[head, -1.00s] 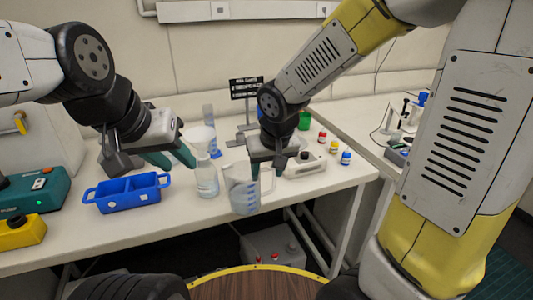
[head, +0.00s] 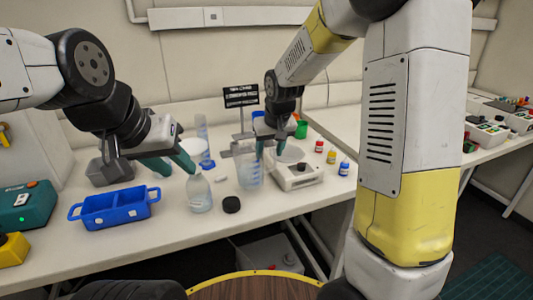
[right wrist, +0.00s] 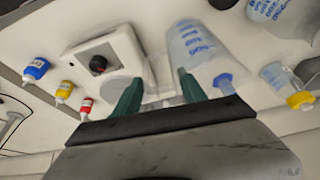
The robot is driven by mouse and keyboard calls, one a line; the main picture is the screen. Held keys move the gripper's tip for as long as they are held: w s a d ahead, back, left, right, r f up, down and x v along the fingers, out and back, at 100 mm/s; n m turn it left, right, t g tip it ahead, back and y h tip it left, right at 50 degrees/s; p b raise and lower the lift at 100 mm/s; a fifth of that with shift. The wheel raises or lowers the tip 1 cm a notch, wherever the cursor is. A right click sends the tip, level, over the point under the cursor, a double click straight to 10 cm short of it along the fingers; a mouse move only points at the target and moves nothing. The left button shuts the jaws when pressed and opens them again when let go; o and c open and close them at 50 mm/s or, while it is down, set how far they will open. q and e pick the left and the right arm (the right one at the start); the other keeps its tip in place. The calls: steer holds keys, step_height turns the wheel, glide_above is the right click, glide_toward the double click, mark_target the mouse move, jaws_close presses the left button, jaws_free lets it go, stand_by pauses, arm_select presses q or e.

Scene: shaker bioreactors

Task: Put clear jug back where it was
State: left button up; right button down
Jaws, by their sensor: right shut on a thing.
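The clear jug (head: 249,172) with blue markings is upright on or just above the white table, between the clear bottle and the white balance; I cannot tell whether it touches the table. It also shows in the right wrist view (right wrist: 194,46). My right gripper (head: 269,152) is shut on the jug's handle side, and its teal fingers (right wrist: 158,92) straddle the clear handle. My left gripper (head: 170,166) is open, its teal fingers apart above the table, behind and left of the clear bottle (head: 200,194).
The white balance (head: 298,174) stands close right of the jug. A black cap (head: 231,204) lies in front. A blue tray (head: 115,207) is at left. A black sign (head: 241,95) stands behind.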

steer(key=shift+w, duration=0.35)
steer(key=shift+w+f, duration=0.15)
steer(key=shift+f, duration=1.7)
steer(key=c, duration=0.6)
jaws_free()
steer(key=shift+f, duration=0.1)
steer(key=shift+c, duration=0.2)
steer(key=v, duration=1.2)
steer(key=s+d+r+m+t, duration=0.1)
steer(key=s+d+r, duration=0.1)
steer(key=s, duration=0.9)
steer(key=s+d+r+m+t+y, duration=0.1)
steer(key=s+d+r, duration=0.2)
steer(key=s, duration=0.8)
steer(key=shift+s+d+r, duration=0.15)
steer(key=shift+d+r, duration=0.05)
steer(key=shift+d, duration=1.05)
